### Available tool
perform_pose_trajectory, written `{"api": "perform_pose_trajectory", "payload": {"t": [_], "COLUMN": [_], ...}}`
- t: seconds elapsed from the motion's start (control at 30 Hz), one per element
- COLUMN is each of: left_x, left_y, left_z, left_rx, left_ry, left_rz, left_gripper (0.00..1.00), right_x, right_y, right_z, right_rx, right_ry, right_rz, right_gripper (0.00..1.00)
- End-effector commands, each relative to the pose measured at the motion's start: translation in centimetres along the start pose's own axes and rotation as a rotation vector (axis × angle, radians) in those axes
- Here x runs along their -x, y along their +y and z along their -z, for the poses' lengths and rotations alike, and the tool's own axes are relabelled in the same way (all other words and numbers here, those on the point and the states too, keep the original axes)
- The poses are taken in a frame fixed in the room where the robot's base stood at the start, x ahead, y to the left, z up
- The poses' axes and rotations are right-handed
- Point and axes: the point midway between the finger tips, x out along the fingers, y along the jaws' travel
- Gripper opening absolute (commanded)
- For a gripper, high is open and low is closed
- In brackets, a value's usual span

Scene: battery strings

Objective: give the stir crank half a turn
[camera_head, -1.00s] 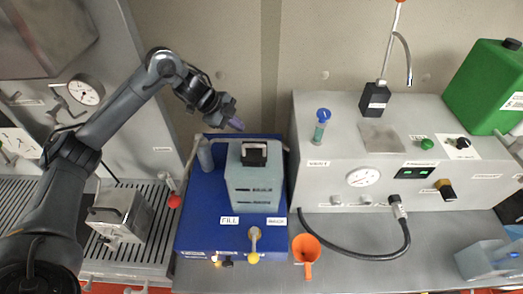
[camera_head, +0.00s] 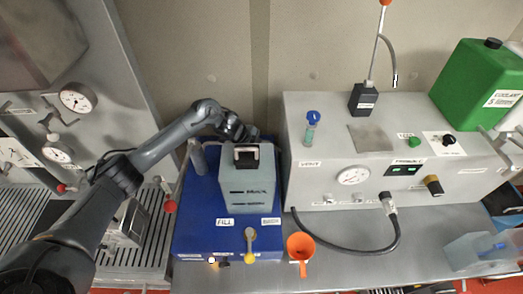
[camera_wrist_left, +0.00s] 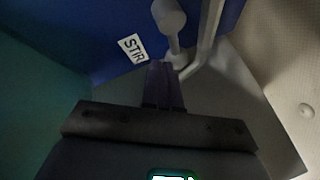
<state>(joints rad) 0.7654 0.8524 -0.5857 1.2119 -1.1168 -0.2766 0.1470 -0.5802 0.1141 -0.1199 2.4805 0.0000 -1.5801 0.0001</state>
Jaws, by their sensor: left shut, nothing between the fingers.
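The STIR label (camera_wrist_left: 133,47) is on the blue wall of the unit in the left wrist view. Beside it is a grey crank (camera_wrist_left: 170,20) with a rounded knob. In the head view the crank is hidden behind the grey-green box (camera_head: 247,190) on the blue base (camera_head: 195,225). My left gripper (camera_head: 252,134) is at the back of that box, its fingertips largely hidden there. In the left wrist view its purple fingers (camera_wrist_left: 162,82) are shut and empty, close beside the lower end of the crank. I cannot tell whether they touch it. My right gripper is not in view.
A bent grey pipe (camera_wrist_left: 208,35) runs close beside the crank. The beige wall (camera_head: 230,60) stands behind the unit. A grey console (camera_head: 330,135) is to the right, and an orange funnel (camera_head: 300,246) is in front.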

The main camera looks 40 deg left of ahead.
Motion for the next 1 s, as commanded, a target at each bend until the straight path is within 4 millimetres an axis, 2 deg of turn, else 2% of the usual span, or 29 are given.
{"api": "perform_pose_trajectory", "payload": {"t": [0.23,1.0], "left_x": [-1.13,-1.24], "left_y": [0.00,-0.27], "left_z": [-0.01,0.01], "left_rx": [0.000,0.049], "left_ry": [-0.001,-0.024], "left_rz": [0.000,0.023], "left_gripper": [0.00,0.00], "right_x": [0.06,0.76], "right_y": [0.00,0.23], "right_z": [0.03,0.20], "right_rx": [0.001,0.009], "right_ry": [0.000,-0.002], "right_rz": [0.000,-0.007], "right_gripper": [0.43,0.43]}}
